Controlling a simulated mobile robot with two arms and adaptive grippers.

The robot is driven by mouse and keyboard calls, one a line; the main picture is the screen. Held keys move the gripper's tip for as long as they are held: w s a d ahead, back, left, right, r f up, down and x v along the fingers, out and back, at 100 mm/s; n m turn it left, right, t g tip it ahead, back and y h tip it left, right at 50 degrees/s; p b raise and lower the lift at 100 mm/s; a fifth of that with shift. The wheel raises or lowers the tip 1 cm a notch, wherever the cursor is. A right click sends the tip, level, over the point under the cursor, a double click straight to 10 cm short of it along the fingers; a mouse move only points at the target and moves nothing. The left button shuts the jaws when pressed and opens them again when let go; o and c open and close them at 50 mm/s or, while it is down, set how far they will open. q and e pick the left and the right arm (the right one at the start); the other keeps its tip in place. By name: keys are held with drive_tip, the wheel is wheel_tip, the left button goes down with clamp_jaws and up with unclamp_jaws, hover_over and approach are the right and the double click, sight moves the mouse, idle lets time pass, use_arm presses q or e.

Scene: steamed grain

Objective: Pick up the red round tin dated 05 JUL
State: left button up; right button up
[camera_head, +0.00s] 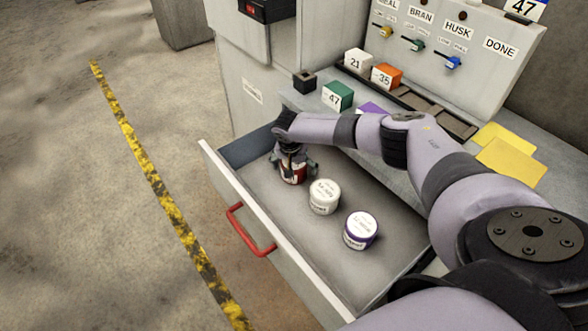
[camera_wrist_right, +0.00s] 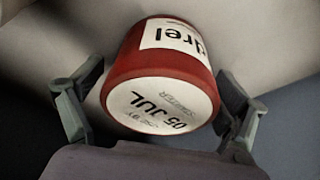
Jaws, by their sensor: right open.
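The red round tin (camera_head: 292,176) stands in the open drawer, at the end of a row of tins. In the right wrist view the red tin (camera_wrist_right: 160,75) shows a white lid printed 05 JUL, and it sits between my right gripper's fingers. My right gripper (camera_head: 293,163) reaches down over this tin from above and partly hides it. In the wrist view the fingers of the right gripper (camera_wrist_right: 160,115) are spread on both sides of the tin, open. My left gripper is not in view.
A white tin (camera_head: 324,196) and a purple-banded tin (camera_head: 361,229) stand in the same drawer (camera_head: 225,178), which has a red handle (camera_head: 247,232). On the counter are numbered white (camera_head: 357,60), orange (camera_head: 386,76) and green (camera_head: 337,95) blocks. A panel with switches (camera_head: 450,40) stands behind.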

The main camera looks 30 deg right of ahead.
drive_tip(key=shift+c, duration=0.2)
drive_tip(key=c, duration=1.5)
